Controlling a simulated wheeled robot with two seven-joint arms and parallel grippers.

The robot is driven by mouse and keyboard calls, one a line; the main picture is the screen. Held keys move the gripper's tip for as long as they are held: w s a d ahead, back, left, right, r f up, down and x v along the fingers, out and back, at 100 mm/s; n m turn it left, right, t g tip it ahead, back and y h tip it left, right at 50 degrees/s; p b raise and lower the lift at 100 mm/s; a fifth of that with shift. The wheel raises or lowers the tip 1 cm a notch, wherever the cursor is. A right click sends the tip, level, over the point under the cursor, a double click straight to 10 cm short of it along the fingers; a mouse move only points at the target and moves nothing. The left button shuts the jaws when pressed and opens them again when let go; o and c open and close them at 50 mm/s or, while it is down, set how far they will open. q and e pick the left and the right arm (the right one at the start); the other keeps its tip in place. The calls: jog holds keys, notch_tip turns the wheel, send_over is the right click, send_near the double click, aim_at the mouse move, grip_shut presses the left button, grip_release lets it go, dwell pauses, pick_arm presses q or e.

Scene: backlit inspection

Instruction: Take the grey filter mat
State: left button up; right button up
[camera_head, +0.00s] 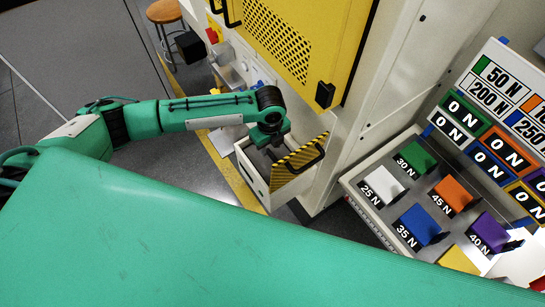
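I cannot make out the grey filter mat; the drawer's inside is mostly hidden by the gripper and the drawer front. My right gripper is not in view.
A yellow vented cabinet door (290,40) stands above the drawer. To the right is a sloped panel with coloured, force-labelled blocks, including a green one (417,157). A wooden stool (164,12) stands at the back. A large green surface fills the foreground.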

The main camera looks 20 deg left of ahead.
aim_at(271, 153)
pick_arm(q)
jog(key=shift+w+f+p, duration=0.2)
jog(key=shift+f+p, duration=0.45)
jog(key=shift+f, duration=1.65)
grip_shut()
